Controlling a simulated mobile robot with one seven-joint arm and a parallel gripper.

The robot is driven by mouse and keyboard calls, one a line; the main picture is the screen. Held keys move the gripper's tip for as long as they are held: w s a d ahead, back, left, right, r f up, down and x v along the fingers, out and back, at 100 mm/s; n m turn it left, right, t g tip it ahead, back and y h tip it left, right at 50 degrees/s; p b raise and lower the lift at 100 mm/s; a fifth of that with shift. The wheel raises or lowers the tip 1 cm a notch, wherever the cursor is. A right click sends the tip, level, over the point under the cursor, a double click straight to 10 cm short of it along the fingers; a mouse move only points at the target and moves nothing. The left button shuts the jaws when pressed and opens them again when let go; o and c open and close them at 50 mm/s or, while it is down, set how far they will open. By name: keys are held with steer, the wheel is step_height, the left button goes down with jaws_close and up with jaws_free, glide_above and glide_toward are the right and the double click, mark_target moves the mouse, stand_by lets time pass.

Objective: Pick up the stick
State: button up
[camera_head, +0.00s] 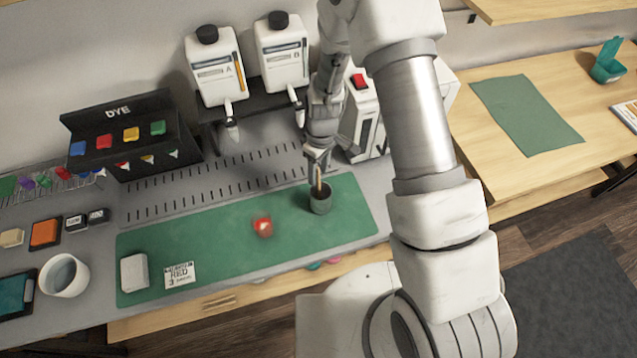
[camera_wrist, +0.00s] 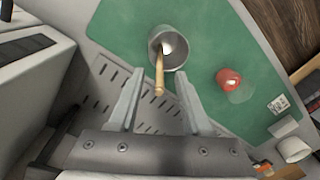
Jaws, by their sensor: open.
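A thin wooden stick (camera_head: 317,178) stands in a dark grey cup (camera_head: 321,202) on the right part of the green mat (camera_head: 352,216). In the wrist view the stick (camera_wrist: 159,72) leans out over the rim of the cup (camera_wrist: 180,58), its free end pointing toward my gripper. My gripper (camera_head: 317,160) is above the cup. In the wrist view my gripper (camera_wrist: 157,84) is open, with the stick's upper end between its two fingers. I cannot tell whether either finger touches the stick.
A red object (camera_head: 262,225) sits on the mat left of the cup. A white block (camera_head: 134,272) and a card marked RED (camera_head: 180,275) lie at the mat's left end. A dye rack (camera_head: 130,140) and bottles (camera_head: 215,70) stand behind. A white cup (camera_head: 65,275) is far left.

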mark_target(319, 186)
steer(key=shift+f, duration=1.25)
jaws_close()
